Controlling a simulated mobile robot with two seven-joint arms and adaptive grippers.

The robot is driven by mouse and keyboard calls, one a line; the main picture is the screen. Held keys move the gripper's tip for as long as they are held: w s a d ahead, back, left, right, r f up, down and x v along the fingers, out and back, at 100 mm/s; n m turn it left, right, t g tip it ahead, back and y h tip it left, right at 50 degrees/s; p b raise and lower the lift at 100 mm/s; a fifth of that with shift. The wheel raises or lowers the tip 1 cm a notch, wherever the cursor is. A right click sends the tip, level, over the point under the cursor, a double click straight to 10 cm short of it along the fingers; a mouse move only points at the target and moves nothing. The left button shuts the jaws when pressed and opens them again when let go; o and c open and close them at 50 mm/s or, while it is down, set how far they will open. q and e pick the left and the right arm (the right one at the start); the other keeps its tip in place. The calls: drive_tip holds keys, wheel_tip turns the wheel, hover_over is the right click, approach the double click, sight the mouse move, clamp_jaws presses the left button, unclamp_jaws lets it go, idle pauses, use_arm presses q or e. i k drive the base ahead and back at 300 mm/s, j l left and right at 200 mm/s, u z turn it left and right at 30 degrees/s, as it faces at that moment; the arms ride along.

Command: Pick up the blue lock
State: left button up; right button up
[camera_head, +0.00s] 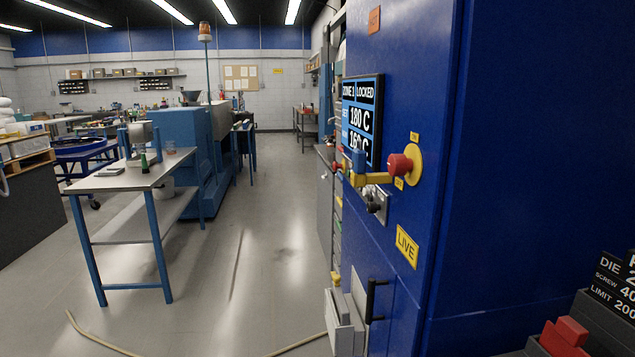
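A small red and yellow piece sits just left of the blue block. Neither of my grippers is in view.
A yellow "LIVE" label (407,245) and a black handle (375,300) are below. A steel-topped table (128,181) stands left. The aisle floor between is mostly clear, with a hose lying in front.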

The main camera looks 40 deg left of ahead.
sight(359, 153)
drive_tip(key=u, duration=0.95)
